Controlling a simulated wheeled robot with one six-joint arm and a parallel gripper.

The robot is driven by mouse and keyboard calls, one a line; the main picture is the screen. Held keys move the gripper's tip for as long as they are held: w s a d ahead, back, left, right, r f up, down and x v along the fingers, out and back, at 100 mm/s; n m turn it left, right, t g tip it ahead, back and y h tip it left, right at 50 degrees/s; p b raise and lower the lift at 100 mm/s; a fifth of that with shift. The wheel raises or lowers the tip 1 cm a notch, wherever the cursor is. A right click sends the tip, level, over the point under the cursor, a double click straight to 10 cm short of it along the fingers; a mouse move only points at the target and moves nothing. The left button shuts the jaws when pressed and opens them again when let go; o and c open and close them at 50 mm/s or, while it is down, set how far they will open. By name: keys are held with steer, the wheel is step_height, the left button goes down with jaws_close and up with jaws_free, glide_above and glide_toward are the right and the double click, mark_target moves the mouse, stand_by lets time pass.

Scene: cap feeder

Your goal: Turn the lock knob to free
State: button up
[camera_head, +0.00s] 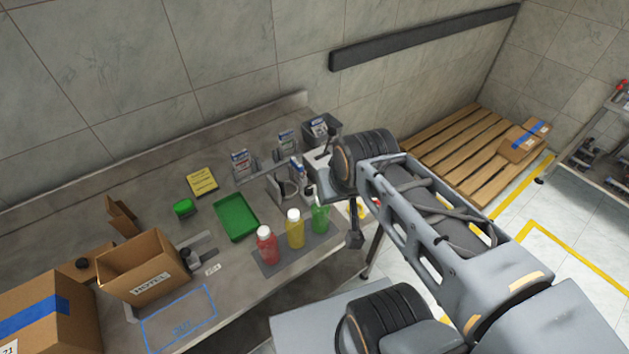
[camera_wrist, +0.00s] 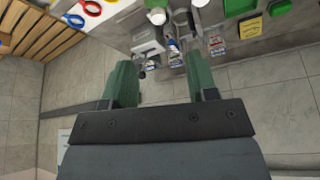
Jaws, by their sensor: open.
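A pale box-shaped device (camera_head: 316,165), likely the cap feeder, stands at the right end of the bench, partly hidden by my arm. It also shows in the wrist view (camera_wrist: 147,40), beyond my fingers. A small dark part (camera_head: 309,191) sits at its front; I cannot tell whether this is the lock knob, nor its turn position. My gripper (camera_wrist: 163,82) shows in the wrist view with two green fingers wide apart and nothing between them. The fingers appear apart from the device.
Red (camera_head: 266,246), yellow (camera_head: 295,230) and green (camera_head: 320,217) bottles stand on a dark mat at the bench front. A green tray (camera_head: 236,218), an open carton (camera_head: 143,271) and small boxes lie left. A grey bin (camera_head: 321,130) stands behind. A wooden pallet (camera_head: 450,155) is right.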

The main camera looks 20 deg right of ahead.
steer(key=shift+o, duration=0.3)
steer(key=shift+w+d+r+m, duration=0.1)
steer(key=shift+w+d+m, duration=0.2)
steer(key=shift+m, duration=0.2)
steer(key=m+g, duration=0.5)
steer(key=m, duration=2.3)
glide_above(309, 188)
step_height(309, 188, down, 12)
steer(key=f, duration=0.1)
steer(key=shift+m, duration=0.3)
step_height(309, 188, down, 13)
steer(key=p, duration=0.3)
steer(key=shift+a, duration=0.1)
steer(key=shift+c, duration=0.3)
